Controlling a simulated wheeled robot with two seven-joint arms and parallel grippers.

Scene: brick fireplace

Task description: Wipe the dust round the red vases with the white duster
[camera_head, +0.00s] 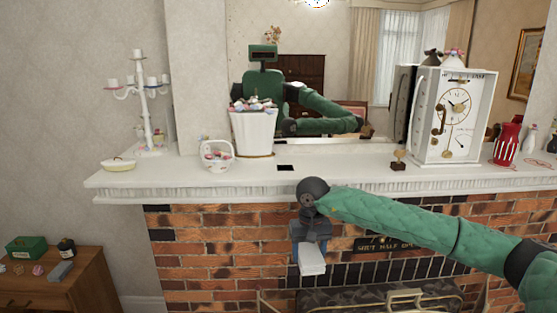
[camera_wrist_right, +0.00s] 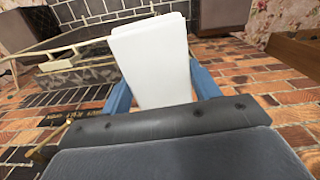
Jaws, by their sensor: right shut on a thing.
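The white duster (camera_head: 311,260) is a pale block held in my right gripper (camera_head: 309,243), in front of the brick fireplace and below the mantel. It also shows in the right wrist view (camera_wrist_right: 152,55), clasped between the blue fingers of my right gripper (camera_wrist_right: 157,88). A red vase with white stripes (camera_head: 507,142) stands upright at the right end of the mantel, right of the clock. Reddish marks (camera_head: 542,163) lie on the mantel beside it. My right gripper is well left of the vase and lower. My left gripper is not in view.
On the white mantel (camera_head: 340,163) stand a white clock (camera_head: 453,118), a white planter (camera_head: 254,132), a small basket (camera_head: 216,154) and a candelabrum (camera_head: 145,100). A mirror (camera_head: 345,60) behind reflects me. A wooden cabinet (camera_head: 75,288) stands lower left.

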